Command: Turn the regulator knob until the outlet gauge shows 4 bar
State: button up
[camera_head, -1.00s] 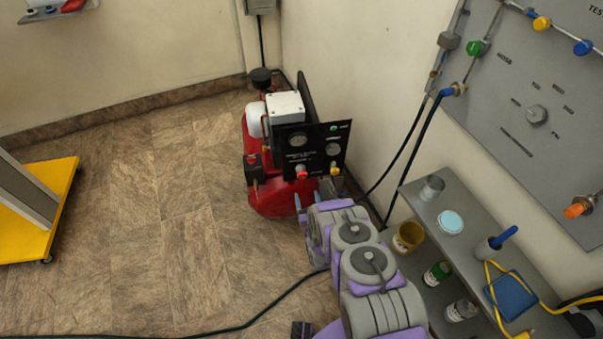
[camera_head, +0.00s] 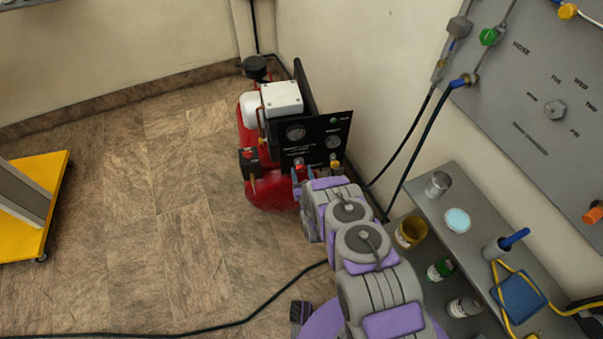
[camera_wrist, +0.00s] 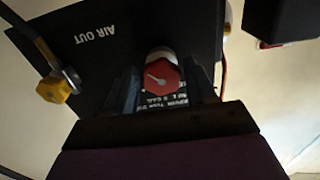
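The red regulator knob (camera_wrist: 165,77) is on the black panel of the red compressor (camera_head: 268,192). It has a white pointer mark and lies between my gripper's fingers (camera_wrist: 162,85) in the wrist view, with a gap on each side. My gripper is open; whether the fingertips reach the knob's depth is unclear. In the head view the knob (camera_head: 298,163) is small, just beyond my arm's end, and the gripper is mostly hidden. Two dials, the left gauge (camera_head: 296,132) and right gauge (camera_head: 333,141), are on the panel; their readings are too small to tell.
A yellow fitting (camera_wrist: 58,87) sits beside the "AIR OUT" label. A grey shelf (camera_head: 462,245) with cans and a blue tool stands right of my arm. A black cable (camera_head: 215,328) crosses the floor.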

jog(key=c, duration=0.7)
jog(key=shift+s+n+p, duration=0.1)
jog(key=shift+n+p, duration=0.25)
jog(key=shift+n, duration=0.25)
jog(key=o, duration=1)
jog(key=shift+o, duration=0.2)
